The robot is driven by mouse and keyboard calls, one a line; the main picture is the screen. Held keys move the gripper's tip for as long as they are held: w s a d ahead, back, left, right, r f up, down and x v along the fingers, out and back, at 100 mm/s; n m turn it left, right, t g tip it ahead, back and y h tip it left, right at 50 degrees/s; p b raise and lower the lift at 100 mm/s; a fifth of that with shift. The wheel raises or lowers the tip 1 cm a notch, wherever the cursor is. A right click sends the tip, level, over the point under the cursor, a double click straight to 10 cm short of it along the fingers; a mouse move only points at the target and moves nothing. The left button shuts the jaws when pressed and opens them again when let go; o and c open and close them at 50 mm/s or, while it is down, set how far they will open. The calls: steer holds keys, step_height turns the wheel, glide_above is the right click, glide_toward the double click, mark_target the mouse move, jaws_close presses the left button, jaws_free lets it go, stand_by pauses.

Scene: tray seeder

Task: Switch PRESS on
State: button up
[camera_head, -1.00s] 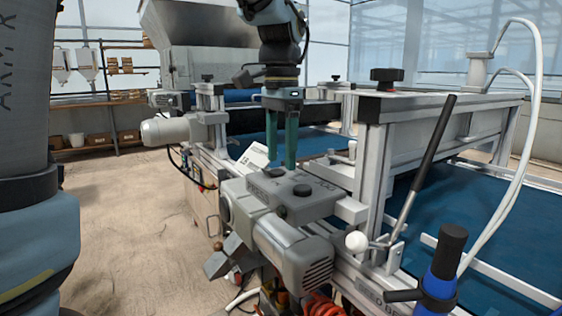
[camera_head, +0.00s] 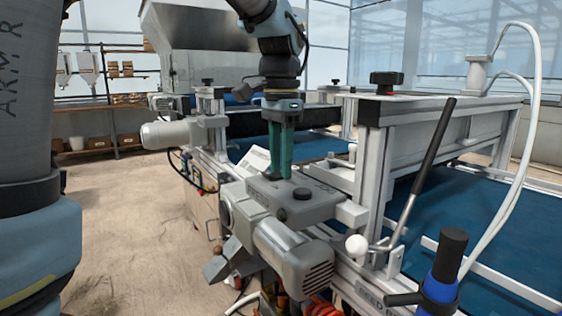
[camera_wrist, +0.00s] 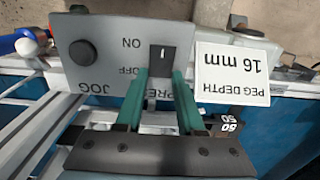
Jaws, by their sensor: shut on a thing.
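The PRESS switch (camera_wrist: 162,53) is a dark piece with a short white mark on the grey control box, which also shows in the head view (camera_head: 318,205). In the wrist view the lettering is upside down, with ON above OFF beside the switch. The white mark lies nearer the level of ON, but I cannot tell the switch's setting. My gripper (camera_head: 278,177) points down at the box top. In the wrist view its green fingers (camera_wrist: 161,75) are shut on the switch, one each side. In the head view the fingers hide the switch.
A round black JOG button (camera_wrist: 82,52) sits on the same box. A white PEG DEPTH 16 mm card (camera_wrist: 233,73) stands beside it. A long black-handled lever (camera_head: 430,150) and a white hose (camera_head: 538,90) are to the right. A blue belt (camera_head: 470,225) runs behind.

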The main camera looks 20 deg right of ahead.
jaws_close()
steer(key=h+b, duration=0.1)
steer(key=b, duration=0.1)
steer(key=a+h+b, duration=0.1)
steer(key=h+b, duration=0.1)
steer(key=shift+s+a+f+t, duration=0.1)
steer(key=shift+f+t, duration=0.05)
steer(key=shift+t, duration=0.15)
steer(key=shift+a+r+h+b, duration=0.15)
steer(key=shift+r+h+b, duration=0.05)
steer(key=shift+h+b, duration=0.65)
steer(key=shift+r, duration=0.2)
steer(key=o, duration=1)
jaws_free()
steer(key=shift+c, duration=0.2)
